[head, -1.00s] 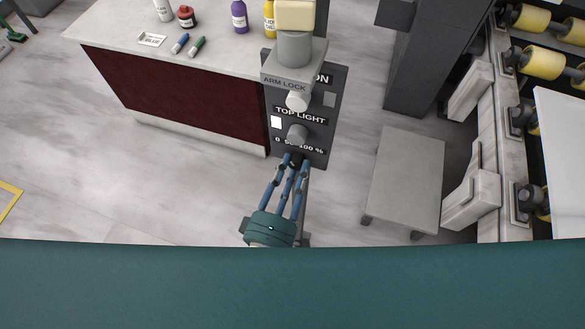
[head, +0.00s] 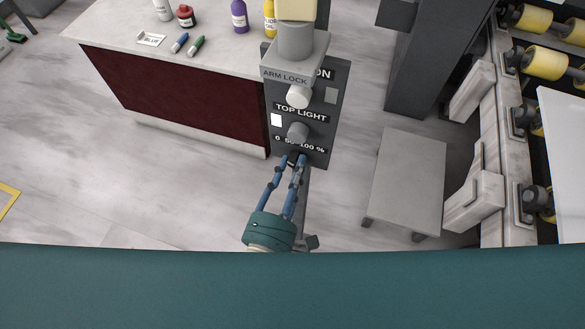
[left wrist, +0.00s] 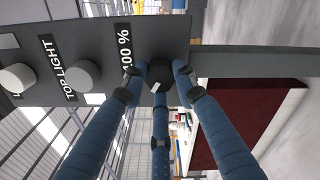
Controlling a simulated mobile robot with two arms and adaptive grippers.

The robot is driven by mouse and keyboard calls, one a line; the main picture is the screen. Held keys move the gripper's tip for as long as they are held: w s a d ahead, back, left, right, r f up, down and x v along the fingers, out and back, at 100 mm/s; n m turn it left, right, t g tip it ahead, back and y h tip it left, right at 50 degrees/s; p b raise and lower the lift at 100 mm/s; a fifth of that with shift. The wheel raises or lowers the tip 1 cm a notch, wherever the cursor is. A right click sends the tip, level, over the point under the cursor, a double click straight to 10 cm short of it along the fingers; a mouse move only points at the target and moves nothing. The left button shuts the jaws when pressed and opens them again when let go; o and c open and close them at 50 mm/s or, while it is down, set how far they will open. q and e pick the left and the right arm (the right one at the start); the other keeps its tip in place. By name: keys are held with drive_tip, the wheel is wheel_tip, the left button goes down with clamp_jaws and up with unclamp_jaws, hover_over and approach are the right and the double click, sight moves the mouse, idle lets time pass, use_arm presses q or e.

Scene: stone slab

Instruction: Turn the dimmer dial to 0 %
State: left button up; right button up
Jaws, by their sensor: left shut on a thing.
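The dimmer dial is a dark knob at the low end of the dark grey control panel (head: 330,125), below the "0 50 100 %" label (head: 299,144). In the left wrist view the dial (left wrist: 159,73) sits between my fingers and shows a white mark on its edge. My left gripper (head: 297,160) has its blue fingers closed around the dial. In the head view the fingers mostly hide the dial, so its setting cannot be read there. My right gripper is not in view.
Grey knobs, the top light knob (head: 298,132) and the arm lock knob (head: 298,96), sit above on the panel. A counter (head: 110,30) with bottles and markers stands left. A grey stool (head: 408,180) and yellow rollers (head: 545,60) are on the right.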

use_arm(q)
drive_tip(key=shift+s+d, duration=0.1)
drive_tip(key=shift+d, duration=0.15)
drive_tip(key=o, duration=1.1)
drive_tip(key=shift+d+r, duration=0.1)
drive_tip(key=shift+o, duration=0.2)
drive_tip(key=v, duration=1.2)
drive_tip(key=a+f+m+g, duration=0.2)
drive_tip(key=f+m, duration=0.3)
drive_tip(key=f, duration=0.6)
drive_tip(key=s+a+f+m+g+y, duration=0.1)
drive_tip(key=a+f+m+g, duration=0.3)
drive_tip(key=f, duration=0.6)
drive_tip(key=f+m+g, duration=0.1)
drive_tip(key=f+m, duration=0.4)
drive_tip(key=f, duration=0.6)
drive_tip(key=s+a+f+m+g+y, duration=0.2)
drive_tip(key=s+a+f+m+g, duration=0.2)
drive_tip(key=s+a+f, duration=0.3)
drive_tip(key=s+a+f+m+g+y+b, duration=0.1)
drive_tip(key=s+a+f+m+g, duration=0.4)
drive_tip(key=s+f, duration=0.8)
drive_tip(key=shift+a+f+y, duration=0.3)
drive_tip(key=shift+a+y, duration=0.5)
drive_tip(key=shift+a, duration=0.4)
